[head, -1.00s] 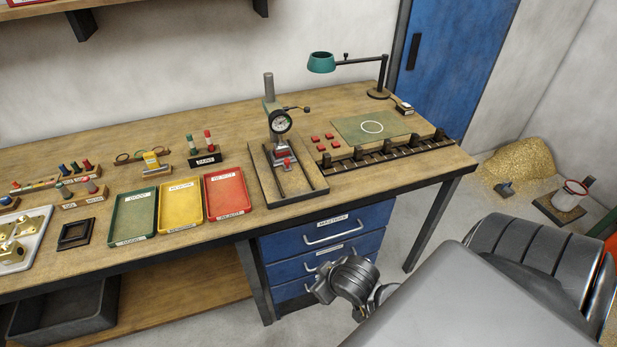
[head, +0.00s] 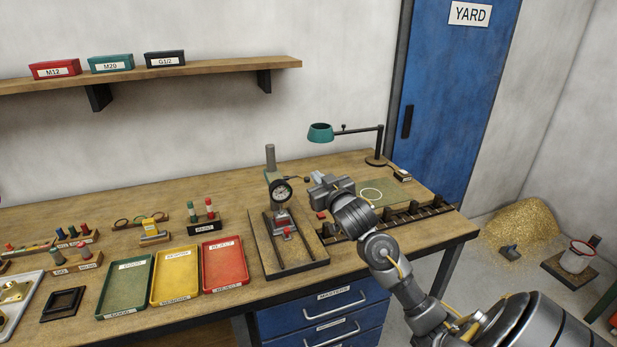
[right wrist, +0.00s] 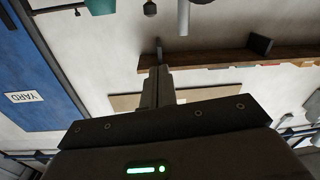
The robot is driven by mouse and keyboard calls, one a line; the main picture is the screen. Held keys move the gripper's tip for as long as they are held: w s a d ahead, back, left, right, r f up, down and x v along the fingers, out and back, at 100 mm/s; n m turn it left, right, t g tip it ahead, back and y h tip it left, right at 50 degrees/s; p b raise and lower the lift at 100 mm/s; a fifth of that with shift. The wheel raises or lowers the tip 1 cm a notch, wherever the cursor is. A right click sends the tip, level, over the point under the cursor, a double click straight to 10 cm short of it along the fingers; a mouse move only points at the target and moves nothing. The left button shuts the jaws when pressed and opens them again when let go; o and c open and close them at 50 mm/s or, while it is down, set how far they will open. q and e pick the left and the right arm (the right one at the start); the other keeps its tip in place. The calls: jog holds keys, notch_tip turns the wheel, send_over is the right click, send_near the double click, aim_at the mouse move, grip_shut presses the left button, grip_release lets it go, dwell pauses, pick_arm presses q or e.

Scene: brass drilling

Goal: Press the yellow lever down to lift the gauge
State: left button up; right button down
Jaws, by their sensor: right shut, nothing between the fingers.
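The dial gauge (head: 281,191) has a white face and a dark rim. It is mounted on a stand with a grey post (head: 270,158) and a flat base (head: 265,255). A thin lever (head: 298,179) sticks out to the right of the gauge and ends in a dark knob; I see no clear yellow on it. My right gripper (head: 316,180) is shut and empty, close to the knob's right in the head view; whether it touches cannot be told. Its closed fingers also show in the right wrist view (right wrist: 157,88). My left gripper is out of view.
Green (head: 127,287), yellow (head: 177,276) and red (head: 223,263) trays lie left of the stand. A teal lamp (head: 321,132) stands behind my right arm. Red blocks and a notched dark rack (head: 420,213) lie right of the stand. A shelf (head: 200,72) hangs above.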

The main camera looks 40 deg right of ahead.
aim_at(305, 179)
jog(key=shift+w+d+f, duration=0.1)
jog(key=shift+d, duration=0.05)
